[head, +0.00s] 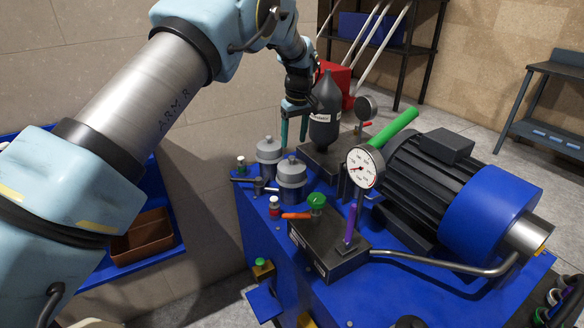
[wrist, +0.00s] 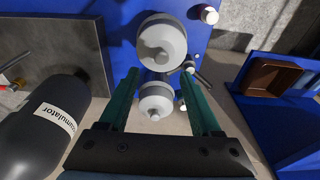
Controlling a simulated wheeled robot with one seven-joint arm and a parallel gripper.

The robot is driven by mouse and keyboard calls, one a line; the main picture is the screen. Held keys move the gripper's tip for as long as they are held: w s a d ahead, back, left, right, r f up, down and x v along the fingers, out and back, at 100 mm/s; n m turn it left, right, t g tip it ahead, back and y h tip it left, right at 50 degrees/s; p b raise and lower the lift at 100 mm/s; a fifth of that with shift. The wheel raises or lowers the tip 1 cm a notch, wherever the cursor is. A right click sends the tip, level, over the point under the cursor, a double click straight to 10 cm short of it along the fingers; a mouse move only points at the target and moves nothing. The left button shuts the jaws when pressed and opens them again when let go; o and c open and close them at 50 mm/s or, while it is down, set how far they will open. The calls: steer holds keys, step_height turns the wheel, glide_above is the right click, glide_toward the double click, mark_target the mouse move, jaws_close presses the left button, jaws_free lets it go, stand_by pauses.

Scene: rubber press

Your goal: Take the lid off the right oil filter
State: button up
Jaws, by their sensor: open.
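Two grey oil filters with domed, knobbed lids stand side by side on the blue machine. The right oil filter (head: 291,178) is nearer the front in the head view. It seems to be the upper one in the wrist view (wrist: 161,42). The left oil filter (head: 269,152) stands behind it and seems to be the lower one in the wrist view (wrist: 155,101). Both lids are on. My gripper (head: 294,141) is open and empty, its green fingers pointing down behind the filters. In the wrist view, the lower filter shows between the fingers (wrist: 160,74); the upper one lies beyond the tips.
A black accumulator (head: 326,108) stands close to the right of my gripper. A lever (head: 255,183) and a red-capped part (head: 274,207) are near the filters. A pressure gauge (head: 365,168) and blue-ended motor (head: 480,208) fill the right. A brown bin (head: 148,236) sits at left.

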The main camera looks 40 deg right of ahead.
mark_target(292, 157)
steer(key=shift+w+f+p, duration=0.15)
steer(key=shift+f+p, duration=0.6)
steer(key=shift+f, duration=0.7)
steer(key=shift+w+f+p, duration=0.15)
steer(key=shift+f+p, duration=0.55)
steer(key=shift+f, duration=0.7)
steer(key=shift+a, duration=0.1)
jaws_close()
